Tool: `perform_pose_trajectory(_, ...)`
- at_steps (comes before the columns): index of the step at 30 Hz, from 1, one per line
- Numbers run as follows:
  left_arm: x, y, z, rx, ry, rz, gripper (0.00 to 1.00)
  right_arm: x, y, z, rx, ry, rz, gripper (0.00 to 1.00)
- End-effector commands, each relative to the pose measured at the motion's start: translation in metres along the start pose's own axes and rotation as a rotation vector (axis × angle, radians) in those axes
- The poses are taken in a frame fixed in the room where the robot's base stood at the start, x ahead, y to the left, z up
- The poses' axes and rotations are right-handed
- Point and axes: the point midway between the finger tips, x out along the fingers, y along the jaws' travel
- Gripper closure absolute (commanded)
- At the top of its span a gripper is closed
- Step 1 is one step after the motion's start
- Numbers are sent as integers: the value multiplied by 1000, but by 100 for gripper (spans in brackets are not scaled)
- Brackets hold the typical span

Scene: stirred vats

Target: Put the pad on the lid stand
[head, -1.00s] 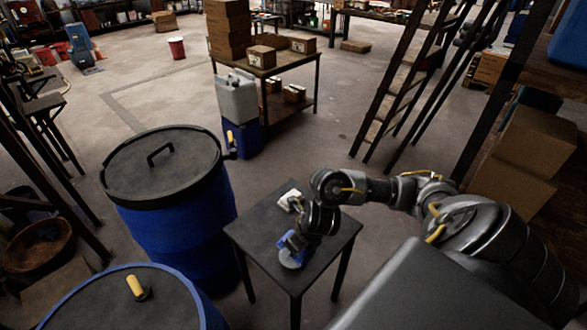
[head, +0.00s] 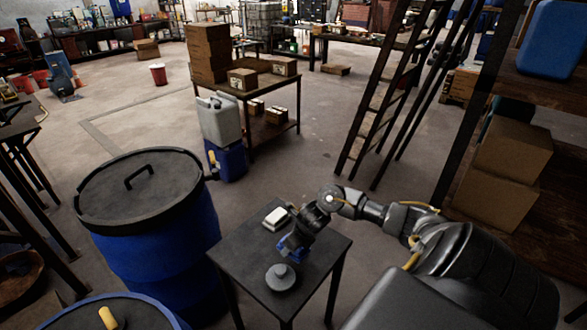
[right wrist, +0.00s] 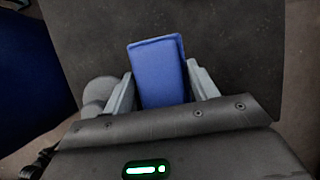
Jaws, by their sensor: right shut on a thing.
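My right gripper (head: 291,244) is shut on a blue pad (right wrist: 158,68), which lies between its two fingers in the right wrist view. The pad also shows in the head view (head: 294,249), partly covered by the gripper. It is over the small dark square table (head: 239,262), which seems to be the lid stand. I cannot tell whether the pad touches the top. A grey round disc with a knob (head: 281,277) sits on the table near its front corner, beside the pad. My left gripper is not in view.
A white block (head: 276,218) lies near the table's back corner. A blue vat with a black handled lid (head: 148,190) stands left of the table. A second vat lid with a yellow knob (head: 108,318) is at bottom left. A ladder (head: 385,110) stands behind.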

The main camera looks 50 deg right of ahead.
Motion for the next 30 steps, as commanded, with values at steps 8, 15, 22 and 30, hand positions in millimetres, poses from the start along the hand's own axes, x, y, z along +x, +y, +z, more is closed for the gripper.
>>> perform_pose_trajectory(8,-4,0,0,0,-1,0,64,23,-4,-8,4,3,1,66)
perform_pose_trajectory(15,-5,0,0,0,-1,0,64,34,-5,-11,-1,-1,-1,66)
perform_pose_trajectory(22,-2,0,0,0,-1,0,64,37,-5,-12,-2,-1,-1,66)
perform_pose_trajectory(30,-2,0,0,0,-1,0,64,37,-5,-13,-1,-1,-1,20)
